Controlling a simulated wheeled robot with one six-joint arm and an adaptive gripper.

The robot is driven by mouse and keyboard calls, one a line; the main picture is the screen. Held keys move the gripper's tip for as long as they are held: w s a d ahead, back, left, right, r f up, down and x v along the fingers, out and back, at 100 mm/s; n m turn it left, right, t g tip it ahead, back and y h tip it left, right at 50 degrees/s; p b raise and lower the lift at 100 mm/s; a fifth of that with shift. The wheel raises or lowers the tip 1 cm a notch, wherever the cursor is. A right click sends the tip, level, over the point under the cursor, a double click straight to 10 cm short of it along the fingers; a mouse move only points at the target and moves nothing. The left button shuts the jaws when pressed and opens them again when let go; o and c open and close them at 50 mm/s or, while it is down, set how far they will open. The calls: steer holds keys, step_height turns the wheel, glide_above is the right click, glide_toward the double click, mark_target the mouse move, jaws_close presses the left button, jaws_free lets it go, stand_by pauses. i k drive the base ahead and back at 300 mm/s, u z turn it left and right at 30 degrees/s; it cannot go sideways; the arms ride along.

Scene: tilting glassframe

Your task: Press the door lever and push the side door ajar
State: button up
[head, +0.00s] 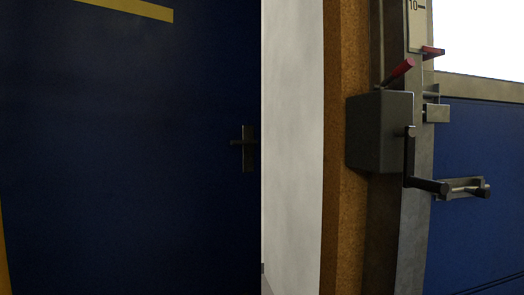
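The side door (120,150) is a dark blue panel that fills the left half of the head view. Its right edge meets a pale wall, and it looks closed, though I cannot be sure in the dim light. The door lever (238,142) is a small dark handle on an upright plate near the door's right edge. It points left and lies about level. My gripper is not in view, and nothing touches the lever.
A pale wall (292,140) stands right of the door. Beyond it, a brown post (345,215) and metal upright carry a grey box (378,132), a red-handled lever (397,73) and a black crank (428,185) that juts out. A blue panel (490,235) is at far right.

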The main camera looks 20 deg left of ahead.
mark_target(121, 172)
steer(key=z, duration=1.65)
steer(key=k, duration=0.95)
steer(key=u, duration=1.85)
steer(key=i, duration=0.5)
steer(key=u, duration=0.05)
